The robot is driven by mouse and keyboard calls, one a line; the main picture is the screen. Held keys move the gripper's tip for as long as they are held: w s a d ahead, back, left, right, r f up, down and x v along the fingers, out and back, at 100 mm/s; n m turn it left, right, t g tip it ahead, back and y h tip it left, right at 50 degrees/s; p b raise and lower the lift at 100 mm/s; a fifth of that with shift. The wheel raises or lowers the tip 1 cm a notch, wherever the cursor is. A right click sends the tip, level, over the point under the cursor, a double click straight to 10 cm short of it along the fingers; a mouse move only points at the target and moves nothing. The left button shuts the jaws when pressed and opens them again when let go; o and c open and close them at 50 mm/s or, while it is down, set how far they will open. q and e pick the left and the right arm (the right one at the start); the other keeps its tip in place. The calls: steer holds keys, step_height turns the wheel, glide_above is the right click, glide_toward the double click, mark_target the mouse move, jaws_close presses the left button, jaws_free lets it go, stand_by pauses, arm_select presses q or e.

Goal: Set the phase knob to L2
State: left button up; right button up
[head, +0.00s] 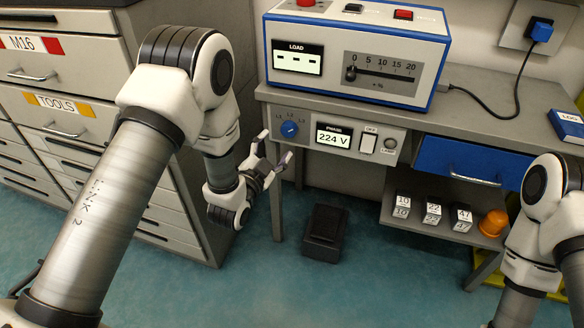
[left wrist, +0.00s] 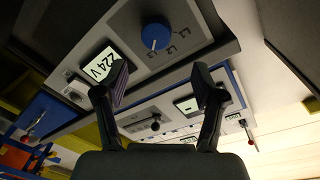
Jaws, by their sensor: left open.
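The blue phase knob (head: 289,129) sits at the left of the grey front panel under the bench top, with L1, L2 and L3 printed around its upper side. In the left wrist view the knob lies beyond the two spread fingers (left wrist: 160,78). My right gripper is out of view.
The LOAD box (head: 350,50) stands on the bench above. A drawer cabinet (head: 60,100) is at the left, behind my left arm. A blue drawer (head: 470,163) is at the right.

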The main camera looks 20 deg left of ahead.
mark_target(287, 132)
arm_select(q)
steer(key=w, duration=0.2)
steer(key=w+b, duration=0.1)
steer(key=w, duration=0.2)
steer(key=w+f, duration=0.1)
steer(key=w, duration=0.2)
steer(key=shift+d+b, duration=0.4)
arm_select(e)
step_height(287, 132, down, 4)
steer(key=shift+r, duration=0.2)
arm_select(q)
steer(key=shift+s, duration=0.1)
steer(key=shift+c, duration=0.3)
steer(key=c, duration=1.1)
